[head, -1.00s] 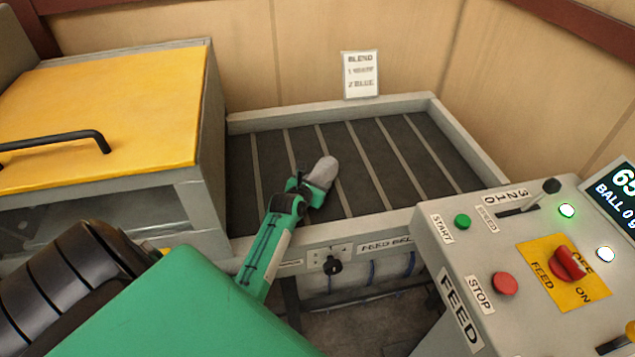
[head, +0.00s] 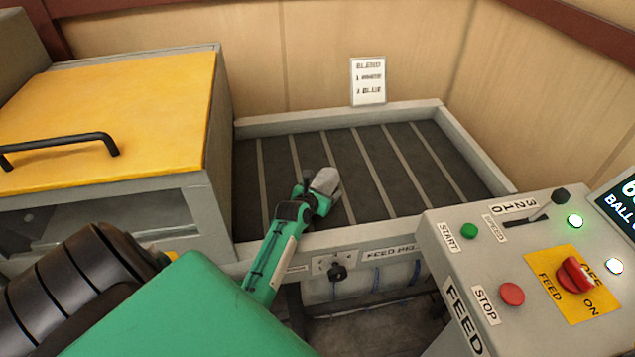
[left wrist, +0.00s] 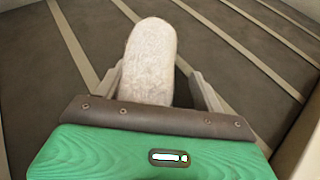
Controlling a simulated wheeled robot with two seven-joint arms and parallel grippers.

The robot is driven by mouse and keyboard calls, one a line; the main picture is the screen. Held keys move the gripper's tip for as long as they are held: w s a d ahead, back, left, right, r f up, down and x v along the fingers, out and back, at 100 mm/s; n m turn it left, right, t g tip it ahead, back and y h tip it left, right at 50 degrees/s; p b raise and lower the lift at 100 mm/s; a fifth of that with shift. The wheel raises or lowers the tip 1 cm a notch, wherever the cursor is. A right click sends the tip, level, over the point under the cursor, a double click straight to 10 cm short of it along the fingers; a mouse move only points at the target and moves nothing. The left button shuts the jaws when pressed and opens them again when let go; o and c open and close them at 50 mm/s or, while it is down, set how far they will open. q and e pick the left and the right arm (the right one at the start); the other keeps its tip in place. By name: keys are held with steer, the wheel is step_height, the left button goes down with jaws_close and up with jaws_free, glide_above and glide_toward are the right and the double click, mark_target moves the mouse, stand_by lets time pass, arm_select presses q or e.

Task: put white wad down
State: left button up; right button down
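The white wad (head: 326,181), a pale rounded lump, is at the belt of the feed tray, toward its front side. In the left wrist view the wad (left wrist: 150,62) stands out between the fingers of my left gripper (left wrist: 158,72). The fingers are spread, with a gap showing between the wad and the right finger; the left finger is close to or touching it. My left gripper (head: 321,194) is low over the belt in the head view. The wad's near end is hidden by the gripper. My right gripper is not in view.
The dark slatted feed belt (head: 400,165) has a raised grey rim and is otherwise bare. A yellow-lidded machine (head: 110,110) stands at the left. A control panel (head: 520,250) with buttons and a red switch is at the front right. A blend sign (head: 368,82) stands behind.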

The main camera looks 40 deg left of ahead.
arm_select(q)
steer(key=v, duration=1.2)
steer(key=shift+r+b, duration=0.3)
steer(key=shift+r, duration=0.15)
stand_by(0.4)
